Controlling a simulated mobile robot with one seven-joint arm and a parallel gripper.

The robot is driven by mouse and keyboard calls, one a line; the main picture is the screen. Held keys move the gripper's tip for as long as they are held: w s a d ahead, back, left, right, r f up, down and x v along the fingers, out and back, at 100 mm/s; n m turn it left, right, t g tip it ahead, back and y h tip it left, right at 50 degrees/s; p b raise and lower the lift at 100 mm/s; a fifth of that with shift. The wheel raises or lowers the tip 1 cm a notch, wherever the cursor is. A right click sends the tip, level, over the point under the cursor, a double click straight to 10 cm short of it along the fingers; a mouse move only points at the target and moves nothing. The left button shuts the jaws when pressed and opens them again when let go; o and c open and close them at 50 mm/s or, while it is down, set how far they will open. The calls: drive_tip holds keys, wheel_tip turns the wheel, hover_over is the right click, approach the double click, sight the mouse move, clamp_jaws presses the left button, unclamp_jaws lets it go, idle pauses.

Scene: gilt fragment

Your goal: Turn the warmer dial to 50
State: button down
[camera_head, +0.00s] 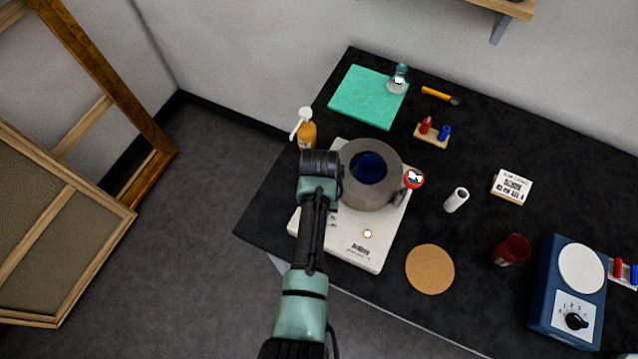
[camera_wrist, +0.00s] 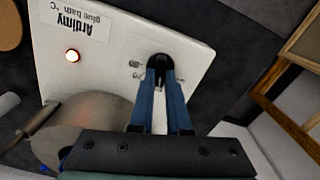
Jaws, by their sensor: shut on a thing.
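The warmer is a white box (camera_head: 352,250) with a grey round pot (camera_head: 372,190) on its back part; dark blue shows inside the pot. In the wrist view, the warmer's white panel (camera_wrist: 105,62) carries upside-down lettering that includes "glue bath °C" and a lit orange lamp (camera_wrist: 72,56). The black warmer dial (camera_wrist: 160,60) sits on this panel. My gripper (camera_wrist: 160,78) is shut on the dial, with one blue finger on each side. The fingers cover much of the dial and its scale, so I cannot read its setting. In the head view my arm hides the dial.
An orange pump bottle (camera_head: 307,134) stands close behind the warmer. A red-and-white round item (camera_head: 413,178) is at the pot's right. A blue device (camera_head: 562,305) is farther right.

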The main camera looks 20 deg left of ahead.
drive_tip(key=shift+w, duration=0.1)
idle(0.3)
drive_tip(key=c, duration=0.9)
unclamp_jaws()
drive_tip(key=shift+r, duration=0.1)
wheel_tip(320, 180, up, 13)
drive_tip(key=shift+f+b, duration=0.1)
drive_tip(key=shift+b, duration=0.75)
